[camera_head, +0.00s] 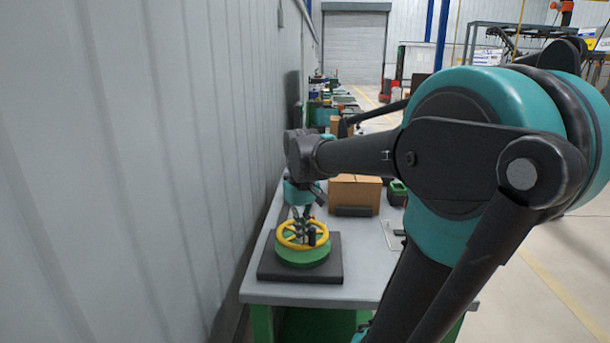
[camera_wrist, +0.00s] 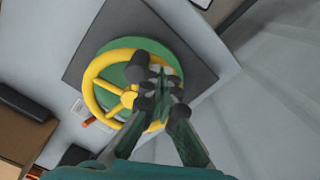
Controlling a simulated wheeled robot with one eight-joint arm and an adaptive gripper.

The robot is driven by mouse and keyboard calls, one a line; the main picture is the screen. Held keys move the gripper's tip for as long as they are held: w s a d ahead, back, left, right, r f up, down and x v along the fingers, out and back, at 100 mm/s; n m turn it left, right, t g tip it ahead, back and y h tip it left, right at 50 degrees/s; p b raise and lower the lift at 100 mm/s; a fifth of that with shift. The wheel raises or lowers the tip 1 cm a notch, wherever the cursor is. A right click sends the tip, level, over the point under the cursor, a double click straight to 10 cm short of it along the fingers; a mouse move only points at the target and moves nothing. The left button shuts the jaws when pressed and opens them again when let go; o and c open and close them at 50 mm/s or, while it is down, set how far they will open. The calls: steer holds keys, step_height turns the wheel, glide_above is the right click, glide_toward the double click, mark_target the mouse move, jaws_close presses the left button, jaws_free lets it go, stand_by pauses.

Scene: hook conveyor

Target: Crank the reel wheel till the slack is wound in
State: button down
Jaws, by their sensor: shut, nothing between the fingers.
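The reel has a yellow spoked wheel (camera_head: 285,241) on a round green body (camera_head: 302,256), set on a dark square base plate (camera_head: 322,269) on the table. In the wrist view the yellow wheel (camera_wrist: 91,96) shows from above, with the green body (camera_wrist: 180,58) beneath it. A dark upright crank knob (camera_head: 312,237) stands at the wheel's rim. My gripper (camera_head: 302,222) points down over the wheel. In the wrist view my gripper (camera_wrist: 160,95) is shut and empty, close beside the knob (camera_wrist: 138,66). I cannot tell whether they touch. No slack line is clearly visible.
A grey table (camera_head: 360,292) carries the reel. A cardboard box (camera_head: 354,193) stands behind it, with a dark block (camera_head: 354,211) in front of the box. A green-rimmed container (camera_head: 398,189) is to the box's right. A corrugated wall (camera_head: 150,180) runs close along the left.

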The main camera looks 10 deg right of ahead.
mark_target(326, 235)
steer(key=shift+s+d, duration=0.3)
steer(key=shift+d, duration=0.5)
steer(key=shift+d, duration=0.1)
steer(key=shift+w+d, duration=0.25)
steer(key=shift+d, duration=0.6)
steer(key=shift+w+d, duration=0.2)
steer(key=shift+d, duration=0.6)
steer(key=shift+w+d, duration=1.25)
steer(key=shift+d, duration=0.05)
